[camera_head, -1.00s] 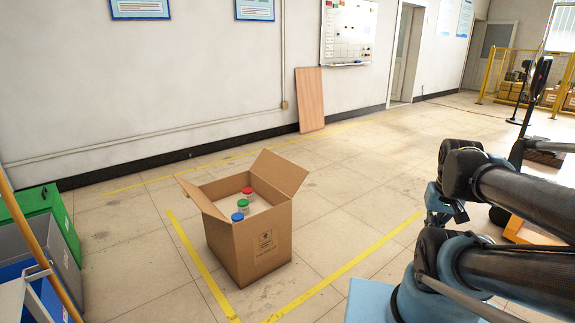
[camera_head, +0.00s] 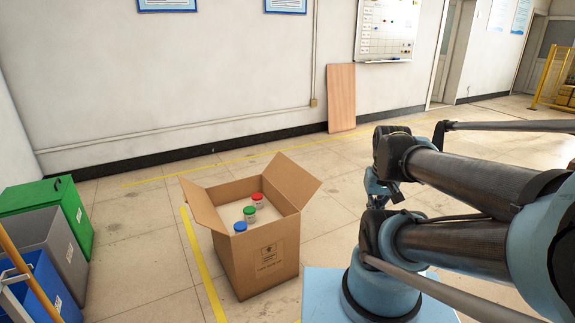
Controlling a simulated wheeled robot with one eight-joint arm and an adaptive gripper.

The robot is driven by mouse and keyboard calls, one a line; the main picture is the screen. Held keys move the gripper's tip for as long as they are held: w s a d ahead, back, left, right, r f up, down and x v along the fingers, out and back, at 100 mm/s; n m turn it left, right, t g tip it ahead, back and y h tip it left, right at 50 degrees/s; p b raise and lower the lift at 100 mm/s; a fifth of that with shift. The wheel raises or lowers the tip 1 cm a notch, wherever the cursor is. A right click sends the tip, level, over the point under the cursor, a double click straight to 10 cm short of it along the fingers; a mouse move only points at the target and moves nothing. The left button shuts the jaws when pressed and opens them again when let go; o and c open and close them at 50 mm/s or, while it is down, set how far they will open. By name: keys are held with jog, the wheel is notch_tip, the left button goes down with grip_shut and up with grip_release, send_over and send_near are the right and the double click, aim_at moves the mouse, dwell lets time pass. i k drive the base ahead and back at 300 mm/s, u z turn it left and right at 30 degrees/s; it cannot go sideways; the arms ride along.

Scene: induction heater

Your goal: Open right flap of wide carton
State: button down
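The wide carton (camera_head: 266,262) stands on the tiled floor left of my arm, its top open. Its right flap (camera_head: 292,180) stands up and leans outward at the back right. Its left flap (camera_head: 203,204) also sticks up and outward. No flap covers the pale inside, where jars with a red lid (camera_head: 257,197), a green lid (camera_head: 250,212) and a blue lid (camera_head: 240,227) show. My gripper (camera_head: 386,198) seems to be the dark part at the arm's folded end, right of the carton and apart from it. It is partly hidden, and its fingers cannot be made out.
Green (camera_head: 50,202), grey (camera_head: 60,252) and blue (camera_head: 45,290) bins stand at the left. A wooden board (camera_head: 341,98) leans on the back wall. Yellow floor tape (camera_head: 200,262) runs left of the carton. The floor between carton and wall is clear.

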aim_at(296, 184)
jog(key=z, duration=0.15)
jog(key=i, duration=0.9)
jog(key=z, duration=0.35)
